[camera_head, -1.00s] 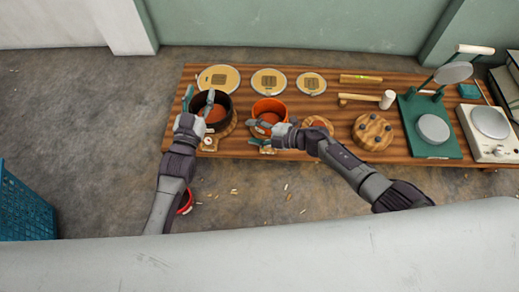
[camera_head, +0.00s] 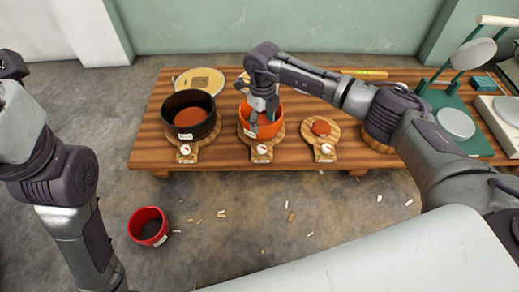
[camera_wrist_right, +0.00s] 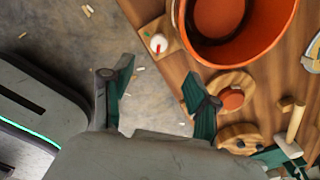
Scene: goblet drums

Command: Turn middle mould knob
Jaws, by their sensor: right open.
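The middle mould is an orange pot (camera_head: 278,122) on a wooden base; it also shows in the right wrist view (camera_wrist_right: 262,52). Its knob is a small round white dial with a red mark (camera_head: 262,150) on the front tab of the base. In the right wrist view a white dial (camera_wrist_right: 158,43) shows beside the orange pot. My right gripper (camera_head: 263,112) is open and appears over the orange pot in the head view. Its two fingers (camera_wrist_right: 160,92) are apart and empty in the wrist view. My left arm is at the left edge; its fingers are not visible.
A black mould (camera_head: 190,132) stands left of the orange one with its own dial (camera_head: 185,150). A board with a reddish disc (camera_head: 321,128) and dial (camera_head: 326,149) is to the right. A red pot (camera_head: 148,226) stands on the floor. My right forearm crosses above the table.

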